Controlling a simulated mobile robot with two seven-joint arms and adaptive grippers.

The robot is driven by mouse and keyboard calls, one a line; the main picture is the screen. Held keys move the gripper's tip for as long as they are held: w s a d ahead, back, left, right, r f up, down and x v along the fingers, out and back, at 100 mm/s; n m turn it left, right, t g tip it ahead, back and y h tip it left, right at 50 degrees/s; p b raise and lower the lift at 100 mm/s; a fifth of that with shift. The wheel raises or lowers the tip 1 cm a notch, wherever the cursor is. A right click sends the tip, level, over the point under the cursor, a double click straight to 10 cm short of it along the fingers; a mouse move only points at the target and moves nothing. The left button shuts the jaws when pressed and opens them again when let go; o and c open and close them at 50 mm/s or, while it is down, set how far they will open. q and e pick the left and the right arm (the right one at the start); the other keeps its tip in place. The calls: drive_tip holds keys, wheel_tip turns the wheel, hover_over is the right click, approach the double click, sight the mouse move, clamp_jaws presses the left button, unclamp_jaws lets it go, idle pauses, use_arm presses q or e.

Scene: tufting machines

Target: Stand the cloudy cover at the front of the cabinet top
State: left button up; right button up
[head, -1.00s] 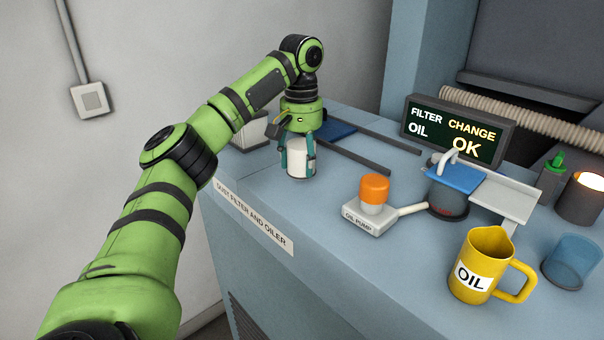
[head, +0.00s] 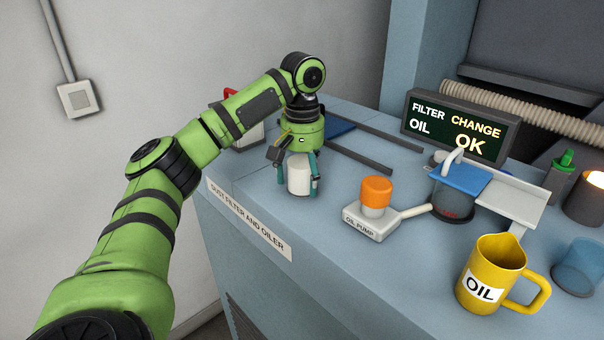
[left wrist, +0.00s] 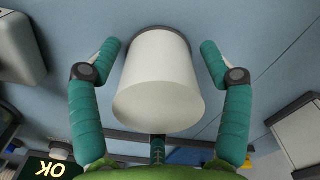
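The cloudy cover (head: 299,176), a whitish cylinder with a dark grey rim at its lower end, stands upright on the cabinet top (head: 330,215), behind the front label. In the left wrist view the cover (left wrist: 160,80) sits between the teal fingers. My left gripper (head: 296,189) is above and around the cover, with its fingers spread. Narrow gaps show between the cover and the fingertips in the left wrist view, so the gripper is open and not holding it. My right gripper is not in view.
An oil pump (head: 373,214) with an orange cap is to the right of the cover. A display (head: 461,130) stands behind. Bare cabinet top lies before the pump.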

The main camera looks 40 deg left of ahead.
sight(301, 160)
use_arm(q)
drive_tip(key=shift+a, duration=0.3)
drive_tip(key=shift+r, duration=0.45)
wheel_tip(301, 160, up, 10)
drive_tip(key=shift+f, duration=0.2)
drive_tip(key=shift+r, duration=0.95)
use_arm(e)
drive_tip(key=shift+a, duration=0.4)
